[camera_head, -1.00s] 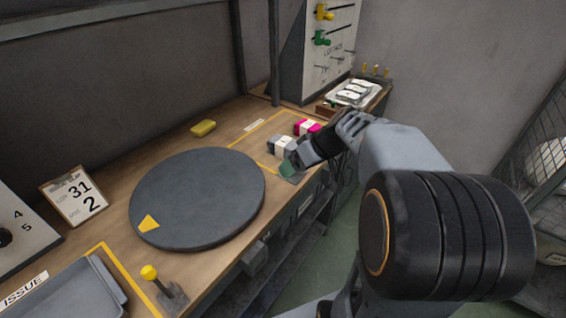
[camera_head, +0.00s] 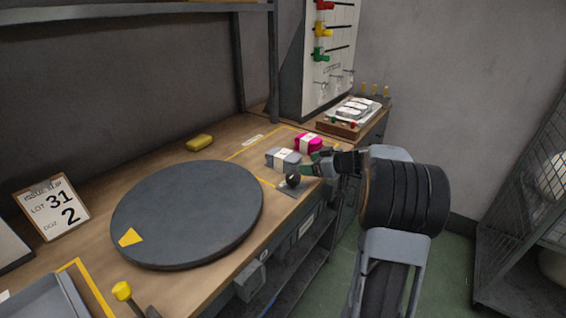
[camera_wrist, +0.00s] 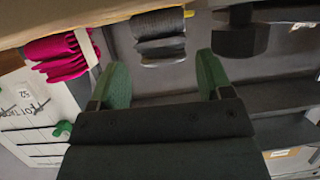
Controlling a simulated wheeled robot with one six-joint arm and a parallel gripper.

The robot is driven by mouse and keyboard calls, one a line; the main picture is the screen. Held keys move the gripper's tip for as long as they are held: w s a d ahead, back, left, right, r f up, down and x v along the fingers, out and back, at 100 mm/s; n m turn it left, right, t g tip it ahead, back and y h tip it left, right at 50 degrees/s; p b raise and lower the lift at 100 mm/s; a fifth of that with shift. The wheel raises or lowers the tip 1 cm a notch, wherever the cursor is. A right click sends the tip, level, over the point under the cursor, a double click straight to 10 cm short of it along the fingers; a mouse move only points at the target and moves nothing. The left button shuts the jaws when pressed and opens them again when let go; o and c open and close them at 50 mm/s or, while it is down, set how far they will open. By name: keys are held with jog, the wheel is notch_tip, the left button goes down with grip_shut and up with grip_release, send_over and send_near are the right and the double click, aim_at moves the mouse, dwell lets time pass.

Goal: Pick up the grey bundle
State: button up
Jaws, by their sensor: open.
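The grey bundle (camera_head: 275,159) with a pale band lies on the wooden bench, inside a yellow-lined area, left of the magenta bundle (camera_head: 308,142). In the wrist view the grey bundle (camera_wrist: 158,25) is beyond the fingertips, roughly centred between them, with a gap. The magenta bundle (camera_wrist: 58,54) is to its left there. My gripper (camera_head: 308,170) is at the bench's front edge, just right of the grey bundle. Its green fingers (camera_wrist: 163,75) are spread apart with nothing between them.
A small dark post with a ring (camera_head: 292,181) stands close in front of the grey bundle. The large dark round plate (camera_head: 187,212) fills the bench to the left. A tray of white items (camera_head: 355,111) is at the far right.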

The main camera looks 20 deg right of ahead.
aim_at(296, 165)
jog(key=shift+x, duration=3.15)
jog(key=shift+s, duration=0.1)
jog(key=c, duration=0.6)
